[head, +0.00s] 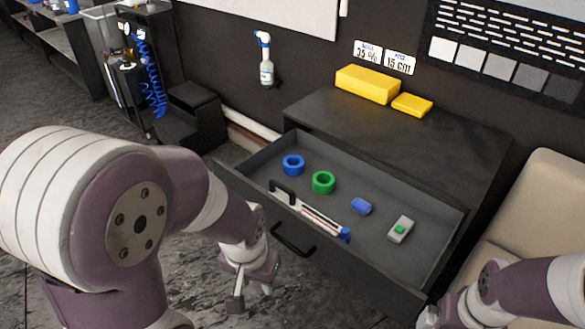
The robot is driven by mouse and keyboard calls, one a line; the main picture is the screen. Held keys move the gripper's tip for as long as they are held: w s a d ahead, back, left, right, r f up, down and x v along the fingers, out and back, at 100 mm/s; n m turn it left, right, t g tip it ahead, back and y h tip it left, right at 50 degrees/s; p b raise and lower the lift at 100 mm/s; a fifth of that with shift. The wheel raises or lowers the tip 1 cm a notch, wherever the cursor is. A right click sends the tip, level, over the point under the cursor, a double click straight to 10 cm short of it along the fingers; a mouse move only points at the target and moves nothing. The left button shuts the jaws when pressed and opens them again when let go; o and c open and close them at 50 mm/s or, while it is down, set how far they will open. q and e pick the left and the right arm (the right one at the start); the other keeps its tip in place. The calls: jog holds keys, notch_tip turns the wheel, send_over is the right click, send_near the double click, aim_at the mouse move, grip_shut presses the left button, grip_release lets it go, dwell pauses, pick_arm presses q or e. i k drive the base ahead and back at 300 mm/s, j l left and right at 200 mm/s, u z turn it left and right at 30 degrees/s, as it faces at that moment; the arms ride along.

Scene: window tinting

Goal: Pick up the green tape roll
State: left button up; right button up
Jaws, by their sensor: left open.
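The green tape roll (323,182) lies in the open drawer (378,236), just right of a blue tape roll (293,165). Nothing covers it. My left gripper (253,296) is open and empty. It points down in front of the drawer, outside it, below and left of the green roll in the picture. My right arm comes in at the lower right. The end of it (428,318) shows near the drawer's right front corner, partly cut off by the picture's edge, and its fingers cannot be made out.
The drawer's front wall and black handle (292,240) stand between my left gripper and the roll. Yellow blocks (367,84) lie on the cabinet top.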

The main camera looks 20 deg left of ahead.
aim_at(321, 189)
jog(key=z, duration=0.25)
jog(key=i+j+z, duration=0.15)
jog(key=j+z, duration=0.2)
jog(key=z, duration=0.15)
jog(key=i+j+z, duration=0.1)
jog(key=j+z, duration=0.7)
jog(key=z, duration=0.15)
jog(key=j, duration=1.05)
jog(key=i+z, duration=0.05)
